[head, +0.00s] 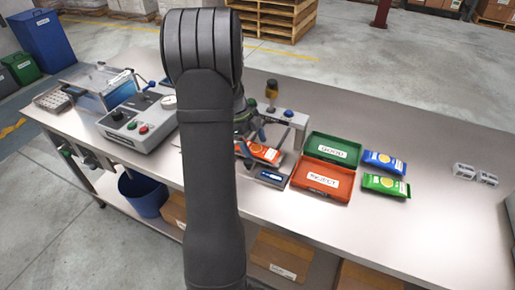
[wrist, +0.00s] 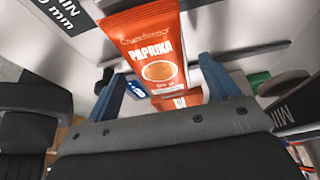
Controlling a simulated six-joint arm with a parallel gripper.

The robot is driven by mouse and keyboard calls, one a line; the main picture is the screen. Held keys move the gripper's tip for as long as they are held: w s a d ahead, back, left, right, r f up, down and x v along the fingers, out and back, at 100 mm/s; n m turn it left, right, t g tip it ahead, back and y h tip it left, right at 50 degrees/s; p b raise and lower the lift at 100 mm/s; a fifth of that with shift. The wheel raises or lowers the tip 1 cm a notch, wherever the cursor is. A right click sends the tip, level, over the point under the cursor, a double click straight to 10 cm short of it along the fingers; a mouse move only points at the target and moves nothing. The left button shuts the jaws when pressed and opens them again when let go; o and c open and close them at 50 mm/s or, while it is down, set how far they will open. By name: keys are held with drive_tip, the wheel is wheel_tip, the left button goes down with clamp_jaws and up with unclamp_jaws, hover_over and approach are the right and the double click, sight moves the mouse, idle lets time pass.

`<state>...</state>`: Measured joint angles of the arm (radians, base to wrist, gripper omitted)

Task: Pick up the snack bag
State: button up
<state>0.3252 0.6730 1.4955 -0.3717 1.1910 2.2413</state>
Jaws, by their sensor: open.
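An orange paprika snack bag (head: 265,153) lies on the weighing station on the bench, partly hidden by my arm. In the wrist view the bag (wrist: 152,50) fills the upper middle with its printed face showing. A second strip of orange with white lettering shows below it; I cannot tell whether it is a reflection or another bag. My gripper (head: 258,136) is over the station near the bag. In the wrist view its two blue fingers (wrist: 163,84) stand apart on either side of the bag's lower part. Contact with the bag cannot be told.
A green GOOD tray (head: 312,142) and a red REJECT tray (head: 304,189) lie just right of the station. A blue bag (head: 384,163) and a green bag (head: 386,185) lie beyond them. A grey machine (head: 140,125) stands left. The bench is clear further right, before small grey blocks (head: 475,174).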

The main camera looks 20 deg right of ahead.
drive_tip(key=c, duration=1.2)
drive_tip(key=shift+o, duration=0.2)
